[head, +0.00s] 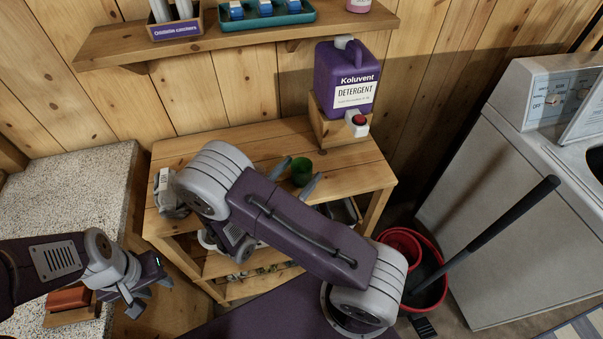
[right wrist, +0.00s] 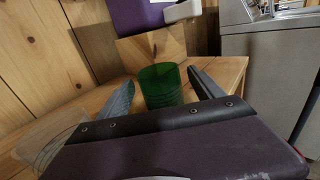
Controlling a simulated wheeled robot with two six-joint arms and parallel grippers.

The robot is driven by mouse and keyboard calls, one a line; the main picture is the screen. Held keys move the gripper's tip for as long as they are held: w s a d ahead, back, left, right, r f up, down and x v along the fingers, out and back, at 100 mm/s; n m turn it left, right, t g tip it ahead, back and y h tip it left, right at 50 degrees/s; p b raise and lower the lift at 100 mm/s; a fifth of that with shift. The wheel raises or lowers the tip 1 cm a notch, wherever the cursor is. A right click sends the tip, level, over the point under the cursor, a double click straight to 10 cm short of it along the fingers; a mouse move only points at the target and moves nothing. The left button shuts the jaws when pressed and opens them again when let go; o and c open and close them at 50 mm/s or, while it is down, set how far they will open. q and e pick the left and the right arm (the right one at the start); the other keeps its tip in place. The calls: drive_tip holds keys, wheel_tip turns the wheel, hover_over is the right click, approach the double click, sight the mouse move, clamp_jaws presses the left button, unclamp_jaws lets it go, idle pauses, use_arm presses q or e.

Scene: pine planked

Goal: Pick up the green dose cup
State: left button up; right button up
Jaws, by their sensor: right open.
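The green dose cup (head: 302,171) stands upright on the top of the wooden bench (head: 215,140). It also shows in the right wrist view (right wrist: 160,86), between and a little beyond the two fingers. My right gripper (head: 298,175) is open, with one finger on each side of the cup; the wrist view also shows this gripper (right wrist: 163,92). I cannot tell whether either finger touches the cup. My left gripper (head: 150,285) is at the lower left, away from the bench top and over the speckled counter's edge; its finger opening is unclear.
A purple detergent jug (head: 345,78) with a spout sits on a wooden block (head: 325,125) behind the cup. A grey object (head: 168,195) stands at the bench's left end. A shelf (head: 235,45) hangs above. A red bucket (head: 425,275) stands right of the bench, beside a washer (head: 500,190).

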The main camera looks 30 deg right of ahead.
drive_tip(key=shift+w+d, duration=0.15)
drive_tip(key=shift+d, duration=0.15)
drive_tip(key=shift+a, duration=0.1)
drive_tip(key=c, duration=1.4)
drive_tip(key=shift+r, duration=0.1)
drive_tip(key=shift+c, duration=0.2)
